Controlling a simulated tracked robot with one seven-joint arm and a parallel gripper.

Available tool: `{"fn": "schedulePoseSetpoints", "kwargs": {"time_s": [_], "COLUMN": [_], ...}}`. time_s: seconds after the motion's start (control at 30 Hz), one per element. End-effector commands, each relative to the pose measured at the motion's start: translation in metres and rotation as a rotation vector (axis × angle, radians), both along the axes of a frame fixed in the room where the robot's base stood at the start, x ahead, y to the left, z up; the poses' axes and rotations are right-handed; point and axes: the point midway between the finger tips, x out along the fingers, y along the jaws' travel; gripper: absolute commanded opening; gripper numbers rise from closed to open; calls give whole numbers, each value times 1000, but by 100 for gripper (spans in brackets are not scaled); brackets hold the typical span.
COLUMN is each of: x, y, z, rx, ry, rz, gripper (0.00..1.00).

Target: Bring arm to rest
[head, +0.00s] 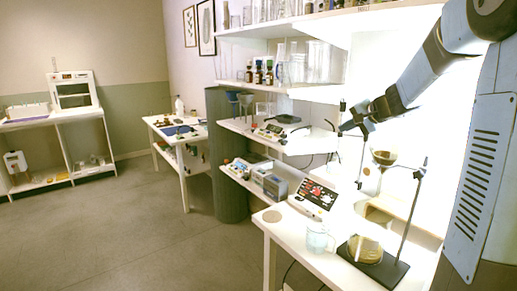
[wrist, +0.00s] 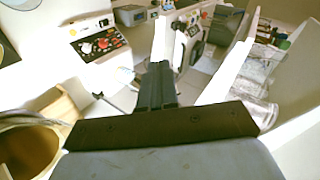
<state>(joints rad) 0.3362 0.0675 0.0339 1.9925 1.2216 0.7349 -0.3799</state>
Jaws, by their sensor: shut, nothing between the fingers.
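My gripper (wrist: 158,82) shows in the wrist view with its dark fingers closed together and nothing between them. In the head view my gripper (head: 343,128) hangs at the end of my blue-grey arm (head: 425,75), in the air in front of the lit shelves and left of a glass funnel. It appears apart from the bottles and the equipment around it.
A funnel (head: 384,157) on a stand with a dark base (head: 373,262) is close to my gripper. A glass beaker (head: 318,238) and a control box (head: 312,198) stand on the white bench. Shelves (head: 285,91) with bottles rise behind. The floor (head: 130,235) at left is clear.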

Motion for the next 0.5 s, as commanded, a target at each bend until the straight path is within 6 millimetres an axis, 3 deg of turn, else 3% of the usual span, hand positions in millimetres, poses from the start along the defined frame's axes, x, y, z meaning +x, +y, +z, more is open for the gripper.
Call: {"fn": "schedulePoseSetpoints", "kwargs": {"time_s": [0.03,0.2,0.5], "x": [-19,-77,-183], "y": [14,47,79], "z": [6,13,10], "rx": [-35,-155,-383], "ry": [5,38,91], "rz": [35,143,296], "gripper": [0,0,0]}}
